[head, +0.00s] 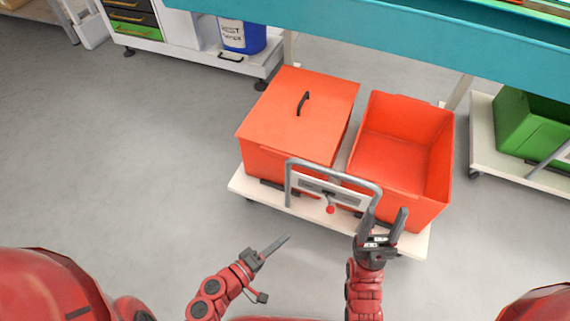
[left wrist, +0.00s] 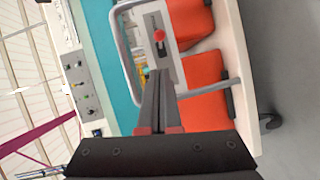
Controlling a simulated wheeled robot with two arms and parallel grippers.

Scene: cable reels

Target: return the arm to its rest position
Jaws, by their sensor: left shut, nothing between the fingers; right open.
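My left gripper (head: 275,245) is shut and empty, over the grey floor in front of the cart. Its closed fingers also show in the left wrist view (left wrist: 158,98), with the cart's handle and red knob beyond them. My right gripper (head: 384,222) is open and empty, its two fingers pointing up in the picture in front of the open orange bin. In the head view it overlaps the right end of the cart's handle; I cannot tell whether they touch.
A white cart (head: 240,184) with a grey handle (head: 330,165) carries a lidded orange bin (head: 275,115) and an open, empty-looking orange bin (head: 392,152). A teal table (head: 370,42) stands behind. A green bin (head: 528,130) is at right. The floor at left (head: 110,170) is clear.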

